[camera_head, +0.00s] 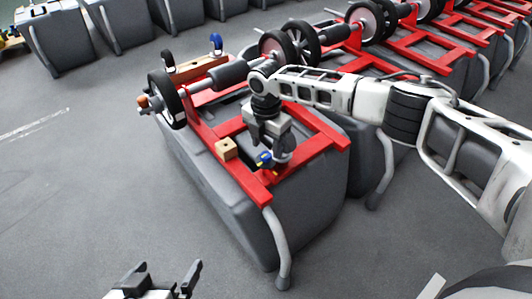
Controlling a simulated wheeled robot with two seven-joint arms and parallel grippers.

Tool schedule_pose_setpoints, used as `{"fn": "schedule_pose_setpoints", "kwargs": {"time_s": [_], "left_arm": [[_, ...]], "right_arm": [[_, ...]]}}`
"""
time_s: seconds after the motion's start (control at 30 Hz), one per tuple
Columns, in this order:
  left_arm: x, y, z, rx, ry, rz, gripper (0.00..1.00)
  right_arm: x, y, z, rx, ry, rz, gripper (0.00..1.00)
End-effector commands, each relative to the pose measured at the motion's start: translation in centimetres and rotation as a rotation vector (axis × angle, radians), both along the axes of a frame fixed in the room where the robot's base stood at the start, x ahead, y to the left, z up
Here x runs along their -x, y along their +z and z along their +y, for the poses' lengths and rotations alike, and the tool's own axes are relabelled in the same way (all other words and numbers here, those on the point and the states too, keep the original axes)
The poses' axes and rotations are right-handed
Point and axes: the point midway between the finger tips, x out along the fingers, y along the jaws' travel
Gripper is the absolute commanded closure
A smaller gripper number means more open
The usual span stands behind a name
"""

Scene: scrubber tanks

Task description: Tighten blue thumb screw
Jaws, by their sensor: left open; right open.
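The blue thumb screw (265,158) is a small blue piece near the front end of the red frame (322,142) on the nearest grey scrubber tank (222,200). My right gripper (268,150) points down over it, very close. Whether its fingers touch the screw cannot be told, as they partly hide it. My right gripper is open. My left gripper (178,280) is open and empty at the bottom left, over the floor and apart from the tank.
A tan block (226,148) sits on the red frame left of the screw. A wheel (167,99) and a blue-topped knob (216,42) are at the tank's far end. More tanks (60,38) stand behind. The floor (75,180) at left is clear.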

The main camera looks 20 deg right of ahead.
Motion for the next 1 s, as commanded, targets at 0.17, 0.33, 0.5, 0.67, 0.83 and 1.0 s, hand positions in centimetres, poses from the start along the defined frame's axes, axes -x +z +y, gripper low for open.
{"fn": "schedule_pose_setpoints", "kwargs": {"time_s": [0.17, 0.33, 0.5, 0.67, 0.83, 1.0], "left_arm": [[-0.1, -1.1, -0.6, 0.007, -0.014, 0.021, 0.00], [-0.2, -1.5, -0.6, 0.005, -0.015, 0.026, 0.00], [-0.2, -1.5, -0.6, 0.005, -0.015, 0.027, 0.00], [-0.3, -1.4, -0.5, 0.005, -0.014, 0.025, 0.00], [-0.3, -1.2, -0.5, 0.004, -0.013, 0.021, 0.00], [-0.4, -0.9, -0.4, 0.004, -0.011, 0.017, 0.00]], "right_arm": [[0.1, -2.3, 0.0, 0.000, 0.001, 0.002, 0.50], [0.0, -2.9, 0.0, -0.001, 0.000, 0.001, 0.50], [0.0, -2.9, 0.0, -0.001, 0.000, 0.001, 0.50], [0.0, -2.8, 0.0, -0.001, 0.000, 0.001, 0.78], [0.0, -2.8, 0.0, 0.000, 0.000, 0.001, 0.95], [0.1, -2.8, 0.0, 0.000, -0.015, 0.002, 0.95]]}}
